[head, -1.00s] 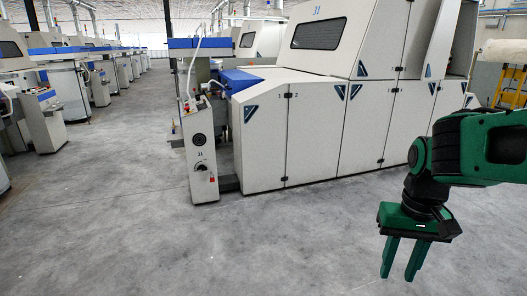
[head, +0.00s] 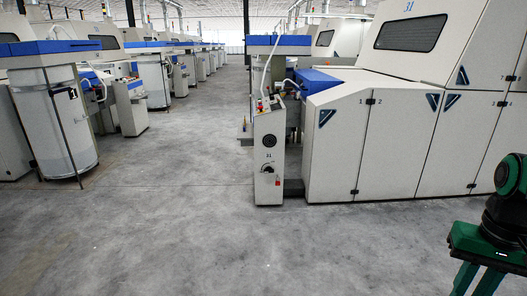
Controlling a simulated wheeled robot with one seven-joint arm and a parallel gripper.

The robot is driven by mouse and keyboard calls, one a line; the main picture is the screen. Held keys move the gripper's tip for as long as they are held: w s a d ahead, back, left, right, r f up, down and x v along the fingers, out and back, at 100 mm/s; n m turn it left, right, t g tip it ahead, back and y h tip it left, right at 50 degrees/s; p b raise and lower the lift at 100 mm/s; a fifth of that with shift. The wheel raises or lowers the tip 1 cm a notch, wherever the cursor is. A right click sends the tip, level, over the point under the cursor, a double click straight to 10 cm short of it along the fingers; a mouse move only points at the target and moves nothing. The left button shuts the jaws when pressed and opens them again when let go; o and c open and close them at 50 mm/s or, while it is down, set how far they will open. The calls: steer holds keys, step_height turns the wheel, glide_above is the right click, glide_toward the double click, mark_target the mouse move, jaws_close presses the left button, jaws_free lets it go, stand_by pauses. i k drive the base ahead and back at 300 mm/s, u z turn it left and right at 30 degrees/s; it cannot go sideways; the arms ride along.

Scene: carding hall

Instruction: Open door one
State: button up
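Door one (head: 335,155) is a pale grey panel at the left end of the carding machine numbered 31. It carries a "1" at its upper right and a dark triangular mark, and it looks shut, flush beside door two (head: 393,150). A small dark fitting sits low on the seam between them. My gripper (head: 476,281) is at the lower right, in front of the machine and well apart from door one. Its two green fingers point down, spread with an empty gap; their tips are near the bottom edge.
A control post (head: 268,160) with a dial and red button stands just left of door one, close to it. Another machine with a white cylindrical can (head: 55,125) is at the left. The grey floor (head: 210,235) between is clear.

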mark_target(339, 127)
steer(key=u, duration=0.05)
steer(key=i, duration=2.25)
steer(key=z, duration=0.5)
steer(key=i, duration=1.45)
steer(key=z, duration=0.2)
